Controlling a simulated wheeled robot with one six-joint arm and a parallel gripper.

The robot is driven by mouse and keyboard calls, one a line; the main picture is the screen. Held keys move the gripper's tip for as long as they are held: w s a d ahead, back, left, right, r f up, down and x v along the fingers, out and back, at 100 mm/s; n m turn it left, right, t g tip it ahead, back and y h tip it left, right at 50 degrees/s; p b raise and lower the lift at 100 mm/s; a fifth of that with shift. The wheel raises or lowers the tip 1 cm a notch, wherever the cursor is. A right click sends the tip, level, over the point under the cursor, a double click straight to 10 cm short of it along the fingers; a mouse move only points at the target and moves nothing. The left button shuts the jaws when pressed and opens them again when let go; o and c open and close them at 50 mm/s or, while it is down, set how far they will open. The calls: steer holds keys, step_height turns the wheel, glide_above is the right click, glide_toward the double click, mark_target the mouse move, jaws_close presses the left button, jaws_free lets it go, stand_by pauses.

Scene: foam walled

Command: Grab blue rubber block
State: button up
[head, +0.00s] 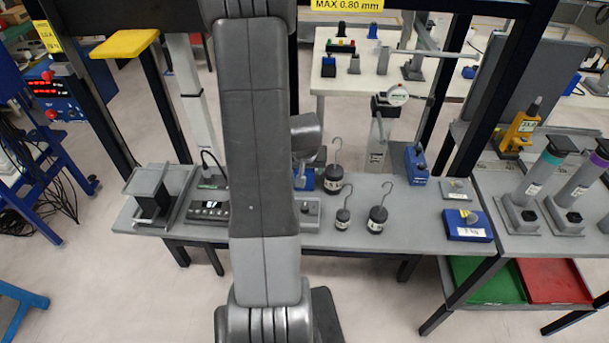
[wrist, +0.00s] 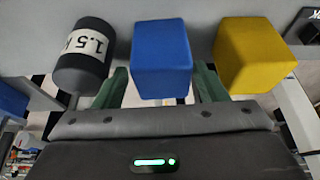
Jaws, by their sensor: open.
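The blue rubber block (wrist: 162,55) is a plain blue cube in the middle of the wrist view. My gripper (wrist: 161,74) is open, with one green finger on the left side of the block and one on the right. The fingers look spread apart a little wider than the block; I cannot tell whether either touches it. In the head view my arm covers the middle of the grey bench (head: 420,225) and hides the gripper.
In the wrist view a yellow block (wrist: 250,52) is close on the right and a dark weight marked 1.5 (wrist: 82,58) close on the left. In the head view, hooked weights (head: 377,212) and a blue box (head: 466,225) stand right of my arm.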

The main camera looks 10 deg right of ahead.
steer(key=b+x, duration=0.1)
steer(key=x, duration=0.3)
steer(key=shift+w+f, duration=0.25)
steer(key=shift+w, duration=0.05)
steer(key=c, duration=0.9)
steer(key=shift+r, duration=0.25)
